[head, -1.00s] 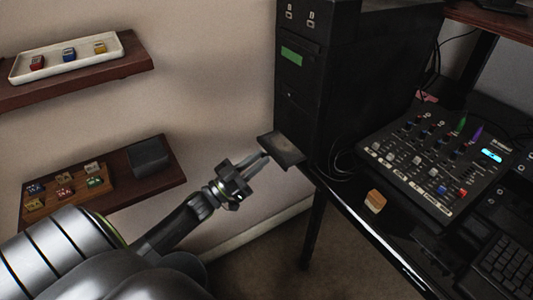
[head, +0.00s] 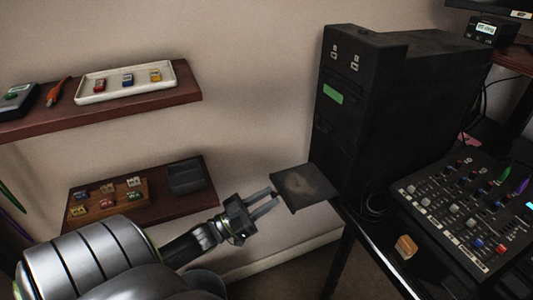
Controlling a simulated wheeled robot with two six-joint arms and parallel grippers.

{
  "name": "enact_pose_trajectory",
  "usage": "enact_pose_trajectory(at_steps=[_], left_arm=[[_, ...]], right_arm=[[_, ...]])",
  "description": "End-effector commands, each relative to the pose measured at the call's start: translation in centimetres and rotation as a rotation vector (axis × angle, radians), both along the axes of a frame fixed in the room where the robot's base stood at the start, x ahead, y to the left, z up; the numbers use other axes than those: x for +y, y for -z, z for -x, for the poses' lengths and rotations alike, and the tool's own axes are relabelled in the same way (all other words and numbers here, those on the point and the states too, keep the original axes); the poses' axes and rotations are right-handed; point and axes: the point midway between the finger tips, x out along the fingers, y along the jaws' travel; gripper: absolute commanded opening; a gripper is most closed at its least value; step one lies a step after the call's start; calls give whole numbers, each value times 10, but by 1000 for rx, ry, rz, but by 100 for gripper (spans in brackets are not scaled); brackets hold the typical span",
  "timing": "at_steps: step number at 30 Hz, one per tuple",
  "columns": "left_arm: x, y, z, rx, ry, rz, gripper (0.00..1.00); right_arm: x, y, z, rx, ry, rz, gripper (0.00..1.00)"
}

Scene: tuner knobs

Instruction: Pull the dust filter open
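The dust filter (head: 305,188) is a flat dark tray with a dusty, brownish middle. It sticks out to the left from the bottom of the black computer tower (head: 375,110). My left gripper (head: 272,200) is at the filter's outer left edge, pointing at it. Its two fingers are apart with a gap between them, and nothing shows held in it. Whether a fingertip touches the filter's edge I cannot tell. My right gripper is not in view.
The tower stands on a dark desk beside a mixer (head: 470,210) with many knobs. A small wooden block (head: 405,247) lies near the desk's front edge. Left, wall shelves hold a white tray (head: 125,98) and a wooden rack (head: 108,200). Open floor lies below the filter.

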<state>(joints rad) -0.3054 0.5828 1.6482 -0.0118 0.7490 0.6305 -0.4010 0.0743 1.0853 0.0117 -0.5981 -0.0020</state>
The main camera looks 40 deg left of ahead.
Motion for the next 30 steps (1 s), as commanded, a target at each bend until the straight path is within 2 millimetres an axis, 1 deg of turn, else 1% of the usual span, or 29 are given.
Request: enact_pose_trajectory(at_steps=[1, 2, 10, 14, 17, 22, 30], left_arm=[[0, 0, 0, 0, 0, 0, 34], [0, 0, 0, 0, 0, 0, 38], [0, 0, 0, -1, 0, 1, 38], [3, 4, 7, 1, 0, 0, 38], [9, 11, 20, 4, 0, -1, 38], [23, 26, 55, 6, -1, -1, 38], [46, 51, 110, 4, -1, 0, 38]], right_arm=[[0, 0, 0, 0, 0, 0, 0], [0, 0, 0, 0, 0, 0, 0], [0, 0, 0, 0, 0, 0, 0], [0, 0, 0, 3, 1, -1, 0], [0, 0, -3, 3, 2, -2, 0], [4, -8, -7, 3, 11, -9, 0], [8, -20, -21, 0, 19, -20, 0]])
